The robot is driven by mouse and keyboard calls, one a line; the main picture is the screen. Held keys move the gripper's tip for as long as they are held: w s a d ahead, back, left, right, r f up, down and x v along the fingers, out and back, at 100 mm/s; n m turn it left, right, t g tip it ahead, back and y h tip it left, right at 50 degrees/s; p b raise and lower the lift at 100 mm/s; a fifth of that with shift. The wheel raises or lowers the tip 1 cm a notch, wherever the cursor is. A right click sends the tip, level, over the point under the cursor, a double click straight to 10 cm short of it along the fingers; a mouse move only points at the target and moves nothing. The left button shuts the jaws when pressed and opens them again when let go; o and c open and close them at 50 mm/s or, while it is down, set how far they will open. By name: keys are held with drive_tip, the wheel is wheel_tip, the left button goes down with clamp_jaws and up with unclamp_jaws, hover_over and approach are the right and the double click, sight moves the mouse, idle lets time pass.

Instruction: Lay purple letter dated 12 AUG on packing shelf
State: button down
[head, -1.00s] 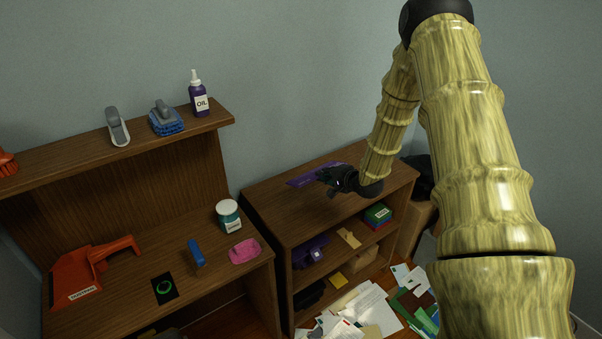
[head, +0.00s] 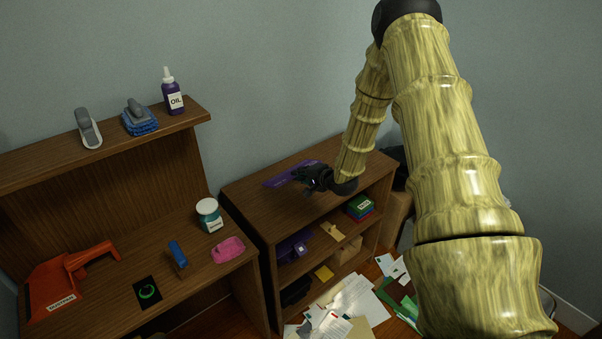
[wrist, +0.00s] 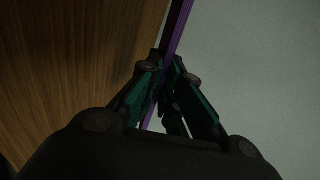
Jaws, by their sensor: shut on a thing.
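A purple letter (head: 283,178) shows as a thin flat piece at the top of the low brown shelf unit (head: 240,190) in the head view. My gripper (head: 306,176) is shut on its near right end. In the wrist view the letter (wrist: 179,28) appears edge-on as a narrow purple strip between my gripper's two fingers (wrist: 166,95). The wood surface (wrist: 75,70) lies to its left there. I cannot tell whether the letter touches the shelf top. Its date is not readable. Part of the letter is hidden by my gripper.
The unit's lower shelves hold a purple item (head: 295,246), a green box (head: 360,203) and small packets. Loose papers (head: 350,308) cover the floor.

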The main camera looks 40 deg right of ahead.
drive_tip(key=shift+f+b, duration=1.75)
drive_tip(key=shift+f, duration=1.45)
drive_tip(key=c, duration=1.5)
unclamp_jaws()
drive_tip(key=shift+s, duration=0.1)
drive_tip(key=v, duration=1.2)
